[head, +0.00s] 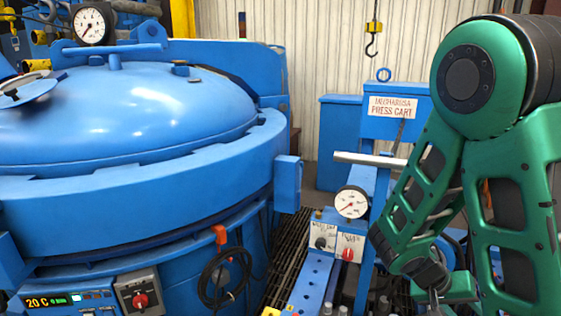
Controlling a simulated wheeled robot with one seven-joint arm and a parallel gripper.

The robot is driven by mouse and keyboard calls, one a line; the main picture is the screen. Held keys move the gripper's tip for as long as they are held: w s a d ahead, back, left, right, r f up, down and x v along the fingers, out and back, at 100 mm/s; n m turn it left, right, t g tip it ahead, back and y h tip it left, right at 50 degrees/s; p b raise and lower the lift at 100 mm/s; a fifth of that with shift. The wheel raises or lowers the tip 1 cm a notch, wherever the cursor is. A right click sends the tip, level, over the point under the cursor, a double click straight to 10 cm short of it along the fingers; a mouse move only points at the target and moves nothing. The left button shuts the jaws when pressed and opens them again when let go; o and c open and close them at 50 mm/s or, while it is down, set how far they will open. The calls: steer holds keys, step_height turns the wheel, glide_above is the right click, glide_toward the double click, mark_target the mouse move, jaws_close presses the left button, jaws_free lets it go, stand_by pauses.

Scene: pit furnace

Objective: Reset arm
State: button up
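My green and black arm (480,150) fills the right side of the head view. It is bent, with one part running down and left to a dark wrist near the bottom edge. The end of my gripper (435,296) is small and partly cut off by the bottom edge. I cannot make out its fingers or anything held in them.
A large blue furnace with a domed lid (130,100) fills the left. A press cart (395,112), with a pressure gauge (351,202) and switches (335,243), stands close beside my arm. A hook (371,45) hangs behind. A dark floor grating (289,255) lies between furnace and cart.

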steer(key=s+a+r+y, duration=0.4)
steer(key=s+r+y, duration=0.5)
steer(key=s+r, duration=0.3)
steer(key=s, duration=0.3)
steer(key=shift+s+a+r+t, duration=0.2)
steer(key=shift+s+r+t, duration=0.05)
steer(key=shift+t, duration=0.15)
steer(key=shift+w, duration=0.1)
steer(key=shift+w+f, duration=0.25)
steer(key=shift+w, duration=0.25)
